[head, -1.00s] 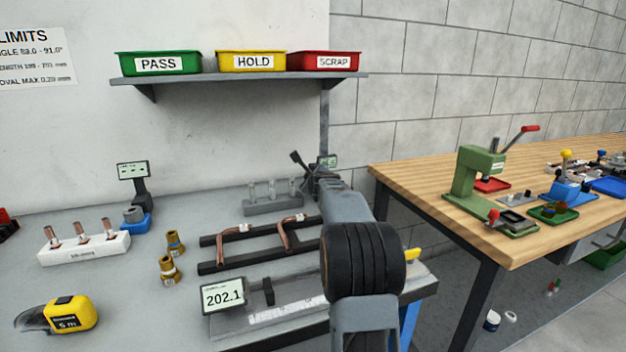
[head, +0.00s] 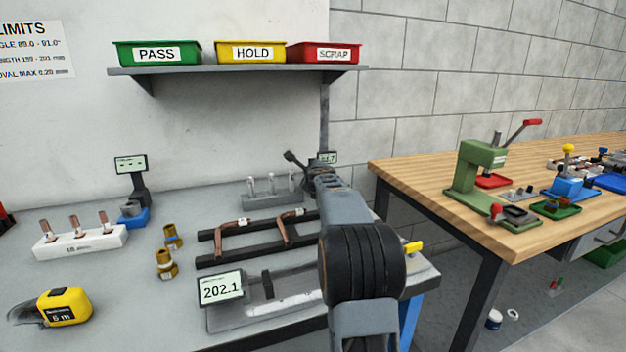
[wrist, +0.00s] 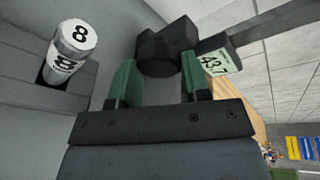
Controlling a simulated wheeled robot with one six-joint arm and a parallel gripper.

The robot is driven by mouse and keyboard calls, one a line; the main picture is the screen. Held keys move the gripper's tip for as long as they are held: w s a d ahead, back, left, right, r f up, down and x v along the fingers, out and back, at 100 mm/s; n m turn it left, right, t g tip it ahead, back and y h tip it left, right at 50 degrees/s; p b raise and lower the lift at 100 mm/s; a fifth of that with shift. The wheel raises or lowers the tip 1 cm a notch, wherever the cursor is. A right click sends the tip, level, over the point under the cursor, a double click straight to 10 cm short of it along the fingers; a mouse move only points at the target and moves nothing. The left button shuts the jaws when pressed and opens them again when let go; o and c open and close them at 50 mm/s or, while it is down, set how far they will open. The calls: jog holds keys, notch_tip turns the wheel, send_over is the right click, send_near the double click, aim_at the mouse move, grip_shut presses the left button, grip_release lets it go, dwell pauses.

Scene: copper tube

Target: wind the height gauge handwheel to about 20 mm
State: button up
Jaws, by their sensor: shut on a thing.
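The height gauge stands at the back right of the grey bench, mostly hidden behind my arm in the head view. Its small display (head: 327,157) shows there, and a dark bar (head: 295,160) sticks out to its left. In the wrist view the display (wrist: 217,62) seems to read 43.7, tilted. The dark round handwheel (wrist: 158,52) sits between the green pads of my gripper (wrist: 160,76), which is shut on it. The handwheel's far side and the gauge's base are hidden. In the head view my arm covers the grip.
A grey block with several pins (head: 271,190) stands left of the gauge; a white cylinder marked 8 (wrist: 72,48) shows in the wrist view. A black rack with copper tubes (head: 250,240) and a 202.1 display (head: 221,288) lie nearer. A shelf (head: 235,72) hangs above.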

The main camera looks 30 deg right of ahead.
jog(key=shift+f+n+h+b, duration=0.15)
jog(key=shift+n+h+b, duration=0.55)
jog(key=shift+n+b, duration=0.75)
jog(key=o, duration=0.9)
jog(key=b+v, duration=0.1)
jog(key=v, duration=1.3)
jog(key=shift+f, duration=0.1)
